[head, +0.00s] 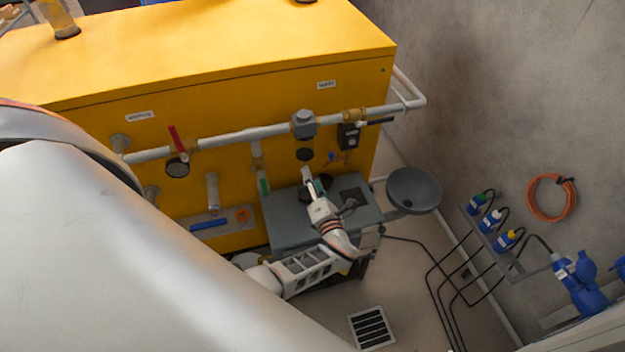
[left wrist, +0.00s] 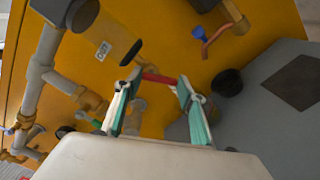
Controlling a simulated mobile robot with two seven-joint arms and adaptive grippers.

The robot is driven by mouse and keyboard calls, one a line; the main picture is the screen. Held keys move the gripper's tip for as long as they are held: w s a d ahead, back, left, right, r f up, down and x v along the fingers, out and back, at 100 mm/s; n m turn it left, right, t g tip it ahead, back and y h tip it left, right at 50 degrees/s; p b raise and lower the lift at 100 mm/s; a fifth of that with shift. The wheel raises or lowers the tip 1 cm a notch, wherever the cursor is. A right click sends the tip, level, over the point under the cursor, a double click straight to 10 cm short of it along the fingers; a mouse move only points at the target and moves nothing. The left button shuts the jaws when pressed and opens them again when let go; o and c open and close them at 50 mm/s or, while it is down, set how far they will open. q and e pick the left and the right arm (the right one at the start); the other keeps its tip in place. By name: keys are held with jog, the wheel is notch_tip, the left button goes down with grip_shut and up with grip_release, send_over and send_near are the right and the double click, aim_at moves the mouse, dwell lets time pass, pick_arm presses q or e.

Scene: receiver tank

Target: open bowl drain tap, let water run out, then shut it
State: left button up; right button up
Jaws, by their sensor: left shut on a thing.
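My left gripper (head: 307,174) reaches up below the grey housing (head: 304,124) on the white pipe. In the left wrist view, a short red lever (left wrist: 160,79) lies between the teal-padded fingertips of my left gripper (left wrist: 160,82), which is shut on it. The lever is just beyond the lower end of a hanging amber bowl (left wrist: 104,36) with a dark rim. The bowl's dark underside (head: 304,154) shows in the head view. The tap body is mostly hidden, so its setting cannot be told. I see no running water. My right gripper is not in view.
The yellow tank (head: 230,70) stands behind. A red-handled valve (head: 176,140) is on the pipe to the left. A blue-handled tap (left wrist: 211,40) is near the gripper. A grey cabinet (head: 285,216) is below, with a dark round basin (head: 414,188) to its right.

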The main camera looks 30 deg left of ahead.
pick_arm(q)
jog(key=o, duration=1.1)
jog(key=v, duration=1.2)
